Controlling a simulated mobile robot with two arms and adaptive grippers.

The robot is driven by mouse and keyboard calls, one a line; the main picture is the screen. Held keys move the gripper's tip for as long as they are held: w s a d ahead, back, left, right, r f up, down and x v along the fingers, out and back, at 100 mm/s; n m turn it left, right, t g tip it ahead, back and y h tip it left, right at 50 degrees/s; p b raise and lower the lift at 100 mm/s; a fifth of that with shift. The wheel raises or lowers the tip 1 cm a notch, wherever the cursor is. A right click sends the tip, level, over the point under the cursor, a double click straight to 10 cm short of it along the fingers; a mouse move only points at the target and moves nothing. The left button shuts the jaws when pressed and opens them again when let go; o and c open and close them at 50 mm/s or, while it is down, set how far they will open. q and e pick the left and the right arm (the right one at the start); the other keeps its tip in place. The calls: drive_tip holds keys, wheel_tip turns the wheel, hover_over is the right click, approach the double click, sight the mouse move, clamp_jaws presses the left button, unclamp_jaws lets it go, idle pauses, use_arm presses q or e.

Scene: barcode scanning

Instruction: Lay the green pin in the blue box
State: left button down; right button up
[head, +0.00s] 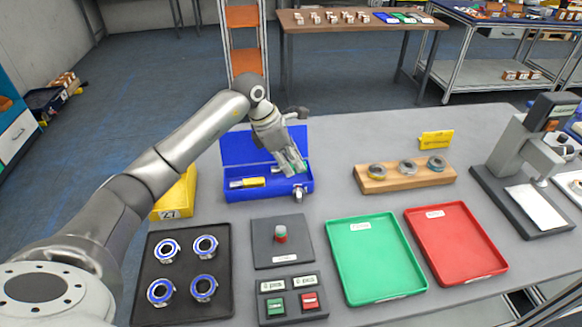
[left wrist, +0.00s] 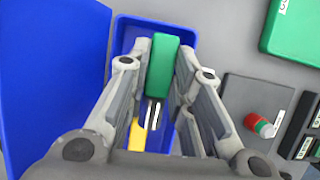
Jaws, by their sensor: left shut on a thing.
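The green pin (left wrist: 163,68) has a green block-like body and two metal prongs, seen in the left wrist view. My left gripper (head: 293,167) is shut on it, with a finger along each side. In the head view the fingers hide most of the pin. The open blue box (head: 240,192) lies below the gripper, its raised lid (head: 237,147) at the back. In the left wrist view the pin is over the box interior (left wrist: 125,42); whether it touches the floor I cannot tell. A yellow piece (head: 248,182) lies inside the box. My right gripper is not in view.
A yellow bin (head: 176,197) stands left of the box. In front are a black tray (head: 221,300) with several rings and a fixture plate (head: 262,256) with a red-and-green piece. Green (head: 348,288) and red (head: 430,232) trays and a wooden ring holder (head: 432,179) stand to the right.

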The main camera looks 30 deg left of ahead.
sight(291, 182)
use_arm(q)
drive_tip(key=shift+w+a+f, duration=0.2)
drive_tip(key=shift+w+f, duration=0.2)
drive_tip(key=shift+f, duration=0.2)
wheel_tip(291, 182, down, 2)
drive_tip(key=shift+f+p, duration=0.1)
drive_tip(key=shift+p, duration=0.8)
drive_tip(key=shift+f, duration=0.3)
drive_tip(key=shift+f, duration=0.1)
drive_tip(key=shift+f+b, duration=0.3)
drive_tip(key=shift+b, duration=0.15)
drive_tip(key=c, duration=1.6)
unclamp_jaws()
drive_tip(key=shift+o, duration=0.2)
drive_tip(key=shift+r, duration=0.15)
